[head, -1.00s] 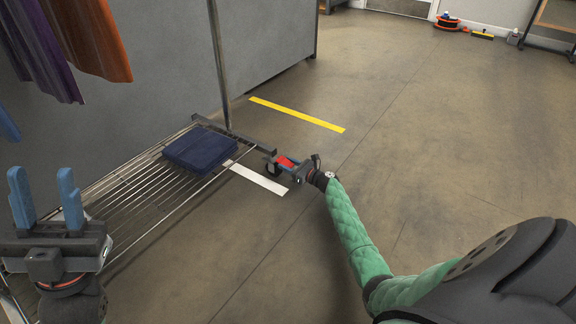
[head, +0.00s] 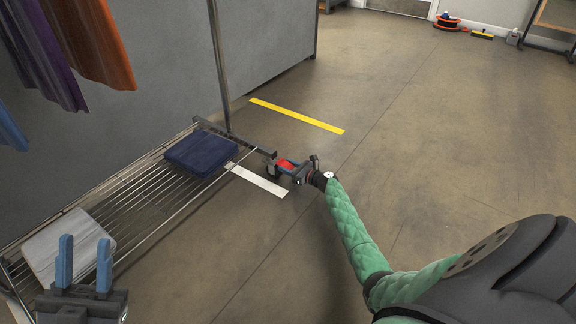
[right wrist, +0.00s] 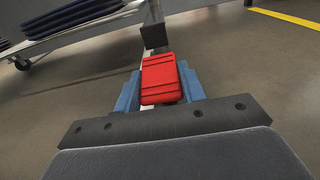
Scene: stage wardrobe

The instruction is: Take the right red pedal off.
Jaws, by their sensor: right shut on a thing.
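The red pedal (right wrist: 160,80) sits at the end of the rack's base, by a dark caster; it also shows in the head view (head: 285,163). My right gripper (right wrist: 160,88) is shut on it, with one blue finger on each side. A dark block (right wrist: 154,36) lies just beyond the pedal; whether pedal and base still touch is hard to tell. My left gripper (head: 85,248) is open and empty at the lower left, over the near end of the rack.
Garments (head: 98,40) hang at the upper left.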

